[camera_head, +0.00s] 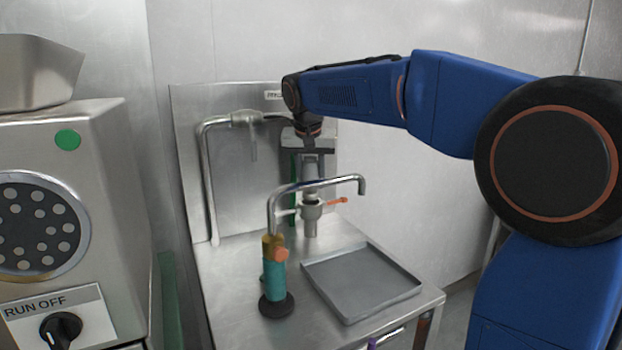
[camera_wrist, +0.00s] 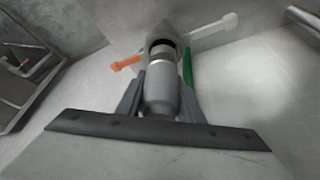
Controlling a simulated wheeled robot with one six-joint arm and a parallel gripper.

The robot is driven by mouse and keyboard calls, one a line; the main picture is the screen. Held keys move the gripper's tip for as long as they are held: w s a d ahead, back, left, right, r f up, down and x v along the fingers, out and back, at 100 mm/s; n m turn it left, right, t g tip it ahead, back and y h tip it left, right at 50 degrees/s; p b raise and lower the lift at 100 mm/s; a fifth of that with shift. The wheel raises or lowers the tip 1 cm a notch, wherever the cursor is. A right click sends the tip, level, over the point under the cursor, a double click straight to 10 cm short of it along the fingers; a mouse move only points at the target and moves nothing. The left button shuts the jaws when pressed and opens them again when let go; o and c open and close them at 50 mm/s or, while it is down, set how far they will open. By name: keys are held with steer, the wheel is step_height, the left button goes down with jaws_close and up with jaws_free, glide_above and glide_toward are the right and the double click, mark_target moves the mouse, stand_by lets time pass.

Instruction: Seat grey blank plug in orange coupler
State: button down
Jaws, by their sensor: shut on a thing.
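My gripper (camera_wrist: 160,88) is shut on the grey blank plug (camera_wrist: 160,92), a smooth grey cylinder with a narrower front end. In the head view my gripper (camera_head: 311,172) points down over the back of the steel table, with the plug (camera_head: 310,186) below it. The coupler (camera_head: 310,211) is a grey metal body with an orange lever (camera_head: 338,201) pointing right, directly under the plug. In the wrist view the coupler's dark, ringed mouth (camera_wrist: 161,44) lies just ahead of the plug's front end, roughly in line. I cannot tell whether they touch.
A curved metal pipe (camera_head: 318,184) crosses in front of the gripper. A teal cylinder with a brass top (camera_head: 273,277) stands at the front left, and a grey tray (camera_head: 362,283) lies at the right. A steel back panel (camera_head: 225,165) stands close behind. A green strip (camera_wrist: 187,66) shows beside one finger.

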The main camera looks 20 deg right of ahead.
steer(key=shift+f, duration=1.45)
steer(key=c, duration=1.2)
jaws_free()
steer(key=shift+o, duration=0.2)
steer(key=v, duration=1.7)
steer(key=shift+r, duration=0.15)
